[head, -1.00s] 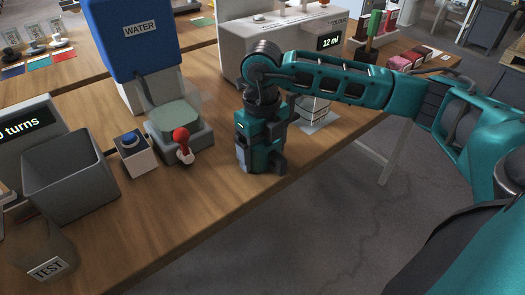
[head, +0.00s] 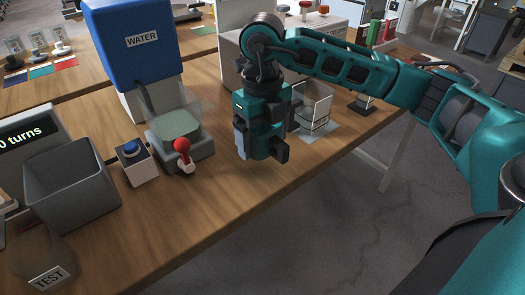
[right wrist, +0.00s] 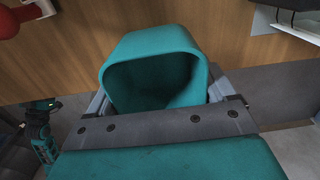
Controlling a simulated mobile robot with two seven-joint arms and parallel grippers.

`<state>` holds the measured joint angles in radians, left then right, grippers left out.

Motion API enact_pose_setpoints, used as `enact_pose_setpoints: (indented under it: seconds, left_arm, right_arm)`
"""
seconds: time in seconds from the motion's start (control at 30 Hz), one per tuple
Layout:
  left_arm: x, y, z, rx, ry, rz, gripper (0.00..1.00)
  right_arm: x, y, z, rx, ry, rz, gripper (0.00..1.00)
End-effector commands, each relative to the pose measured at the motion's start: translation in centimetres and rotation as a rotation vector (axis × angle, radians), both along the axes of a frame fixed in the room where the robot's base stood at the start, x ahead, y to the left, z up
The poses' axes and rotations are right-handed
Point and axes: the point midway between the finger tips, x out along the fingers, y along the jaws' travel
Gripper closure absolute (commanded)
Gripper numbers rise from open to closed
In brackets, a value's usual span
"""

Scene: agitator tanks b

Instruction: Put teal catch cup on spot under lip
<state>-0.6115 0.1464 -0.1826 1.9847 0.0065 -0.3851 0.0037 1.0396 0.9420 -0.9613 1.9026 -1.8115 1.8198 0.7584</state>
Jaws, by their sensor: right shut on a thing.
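The teal catch cup (right wrist: 150,42) shows in the right wrist view, with its dark open mouth toward the camera. My right gripper (right wrist: 160,92) is shut on it, one finger on each side. In the head view my right gripper (head: 262,150) points down over the front part of the wooden bench, right of the red-knobbed lever; the cup cannot be made out there. A clear tank (head: 315,103) on a grey plate stands just right of and behind the gripper. I cannot tell which mark is the spot under the lip. My left gripper is not in view.
A red-knobbed lever (head: 182,146) sits by a grey stand with a pale green clear vessel, under the blue WATER tank (head: 135,60). A blue-button box (head: 134,160) and a grey bin (head: 75,190) stand left. The bench front is clear below the gripper.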

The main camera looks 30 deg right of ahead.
Motion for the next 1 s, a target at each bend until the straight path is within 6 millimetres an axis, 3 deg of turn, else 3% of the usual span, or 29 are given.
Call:
enact_pose_setpoints:
  seconds: [0.03,0.2,0.4,0.7,0.87,1.0]
  left_arm:
    - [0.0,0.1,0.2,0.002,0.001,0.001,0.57]
    - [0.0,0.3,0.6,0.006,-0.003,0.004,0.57]
    - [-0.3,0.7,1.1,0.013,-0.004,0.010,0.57]
    - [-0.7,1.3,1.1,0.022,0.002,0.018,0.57]
    - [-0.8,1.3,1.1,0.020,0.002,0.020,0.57]
    - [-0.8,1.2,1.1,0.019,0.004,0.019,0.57]
  right_arm:
    - [0.2,0.1,1.9,0.002,-0.008,0.001,0.48]
    - [0.1,0.1,7.1,0.003,-0.007,0.001,0.48]
    - [0.1,0.0,11.9,0.000,-0.005,0.001,0.48]
    - [0.0,0.0,13.9,0.001,0.000,0.000,0.48]
    - [0.0,0.1,13.8,0.001,0.000,0.023,0.48]
    - [0.1,0.4,13.2,-0.001,0.002,0.149,0.48]
